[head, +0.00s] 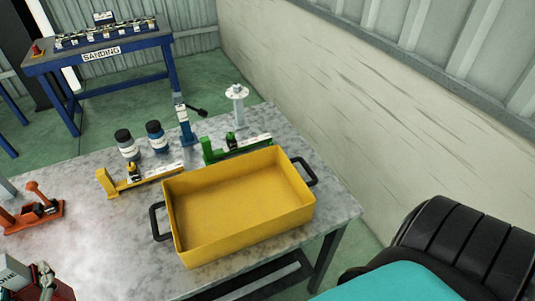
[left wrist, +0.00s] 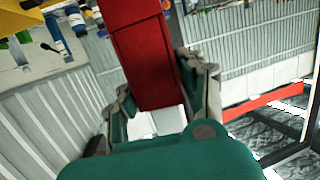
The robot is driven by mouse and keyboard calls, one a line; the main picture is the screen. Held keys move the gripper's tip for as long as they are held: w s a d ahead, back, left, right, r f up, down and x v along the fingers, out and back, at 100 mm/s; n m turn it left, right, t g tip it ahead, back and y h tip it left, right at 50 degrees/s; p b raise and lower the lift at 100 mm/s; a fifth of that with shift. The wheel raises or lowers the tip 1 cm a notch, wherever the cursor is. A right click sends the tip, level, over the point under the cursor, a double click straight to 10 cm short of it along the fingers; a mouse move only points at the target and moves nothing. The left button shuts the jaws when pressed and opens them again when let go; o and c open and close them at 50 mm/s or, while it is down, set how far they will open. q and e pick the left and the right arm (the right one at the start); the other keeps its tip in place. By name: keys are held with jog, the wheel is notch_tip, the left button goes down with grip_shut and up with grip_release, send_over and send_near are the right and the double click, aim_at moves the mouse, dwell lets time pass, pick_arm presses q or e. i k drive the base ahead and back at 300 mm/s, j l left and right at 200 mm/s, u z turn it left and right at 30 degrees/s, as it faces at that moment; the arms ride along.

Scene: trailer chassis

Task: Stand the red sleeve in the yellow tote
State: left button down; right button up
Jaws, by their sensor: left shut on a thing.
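The red sleeve (left wrist: 146,60) is held between the fingers of my left gripper (left wrist: 157,88) in the left wrist view. It is a long, flat-sided red piece reaching up past the top of that view. In the head view my left gripper (head: 47,281) shows at the lower left corner, with part of the red sleeve (head: 62,291) beside it, cut off by the frame. The yellow tote (head: 243,248) stands on the table, well to the right of the gripper. It is open and empty, with black handles at both ends. My right gripper is not in view.
Behind the tote on the grey table (head: 88,235) stand a green clamp-like tool (head: 236,148), a yellow one (head: 140,180), dark-capped bottles (head: 128,146) and a white flanged post (head: 237,98). An orange tool (head: 35,212) lies left.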

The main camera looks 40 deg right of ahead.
aim_at(242, 217)
jog(key=i+l+z, duration=0.1)
jog(key=l+z, duration=0.2)
jog(key=l, duration=0.95)
jog(key=i+l+z, duration=0.1)
jog(key=l, duration=0.2)
jog(key=i, duration=0.05)
